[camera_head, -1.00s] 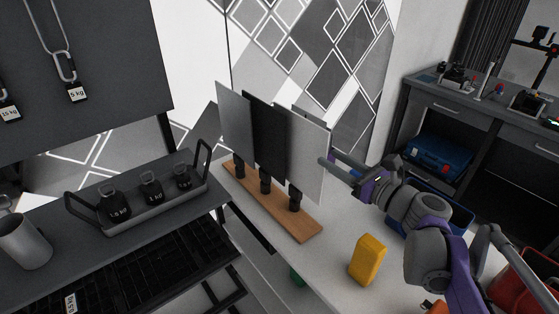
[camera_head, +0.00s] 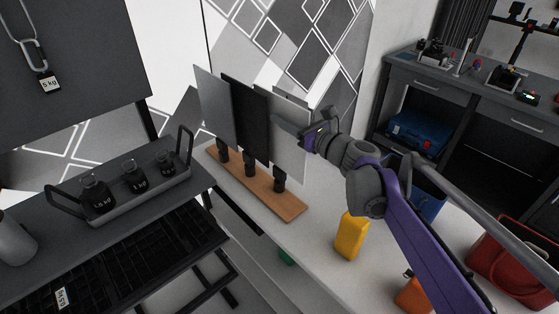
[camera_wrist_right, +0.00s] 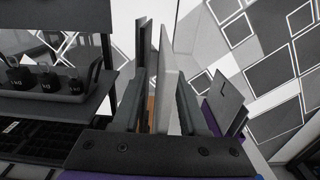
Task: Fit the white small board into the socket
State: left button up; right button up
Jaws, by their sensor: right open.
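A white board (camera_head: 291,162) stands upright at the right end of a wooden base (camera_head: 277,202), in a black holder (camera_head: 280,182). A black board (camera_head: 243,115) and a light grey board (camera_head: 211,97) stand upright beside it in similar holders (camera_head: 250,169). My right gripper (camera_head: 285,126) is at the upper part of the white board. In the right wrist view my open right gripper (camera_wrist_right: 158,98) has a finger on each side of the white board (camera_wrist_right: 166,75), seen edge-on. Contact cannot be told. My left gripper is not in view. I cannot identify the socket for certain.
A grey panel with purple at its base (camera_wrist_right: 223,106) stands right of the fingers. A yellow block (camera_head: 351,236) and a red bin (camera_head: 515,263) are on the white table (camera_head: 315,235). A tray with weights (camera_head: 147,196) stands on the left shelf.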

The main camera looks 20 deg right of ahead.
grip_shut()
dwell(1.4)
